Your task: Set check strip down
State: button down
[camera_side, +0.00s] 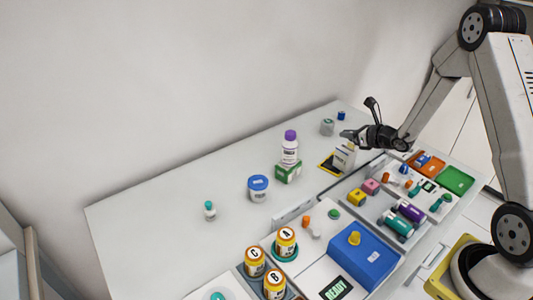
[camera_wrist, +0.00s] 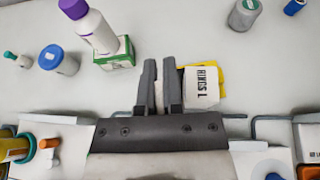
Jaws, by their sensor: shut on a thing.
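My gripper (camera_wrist: 162,85) is shut, its two grey fingers close together in the wrist view. A pale narrow piece (camera_wrist: 164,72) shows between and just beside the fingers; it looks like the check strip, mostly hidden by them. In the side view my gripper (camera_side: 350,135) is above the table near a white box, and the strip cannot be made out. The white box (camera_wrist: 203,88), with dark lettering, stands just right of the fingers in the wrist view.
A purple-capped bottle (camera_side: 290,148) stands on a green-and-white box (camera_side: 289,173) left of my gripper. A blue-lidded jar (camera_side: 258,189) and a teal-capped vial (camera_side: 210,211) stand farther left. Trays and a blue case (camera_side: 362,262) fill the front.

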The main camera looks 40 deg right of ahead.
jog(key=w+a+n+g+y, duration=0.1)
jog(key=w+a+n+y, duration=0.25)
jog(key=a, duration=1.25)
jog(key=s+a+n+g+y, duration=0.2)
jog(key=s+a+n, duration=0.1)
jog(key=a, duration=0.8)
jog(key=s+a+n+g+y, duration=0.3)
jog(key=s+a, duration=0.1)
jog(key=a, duration=0.7)
jog(key=s+a+n+g+y, duration=0.2)
jog(key=s+a+n+y, duration=0.1)
jog(key=a, duration=0.8)
jog(key=shift+s+a, duration=0.35)
jog(key=shift+s, duration=0.2)
jog(key=shift+w, duration=0.1)
jog(key=w+a+f, duration=0.2)
jog(key=w, duration=0.1)
jog(key=w+a+f, duration=0.2)
jog(key=w+f, duration=0.1)
jog(key=w, duration=0.1)
jog(key=w+a+f, duration=0.2)
jog(key=w+f, duration=0.1)
jog(key=shift+w+a+f, duration=0.15)
jog(key=shift+w+f, duration=0.05)
jog(key=shift+w, duration=0.2)
jog(key=shift+w+a+f, duration=0.25)
jog(key=shift+w+f, duration=0.15)
jog(key=shift+f, duration=0.1)
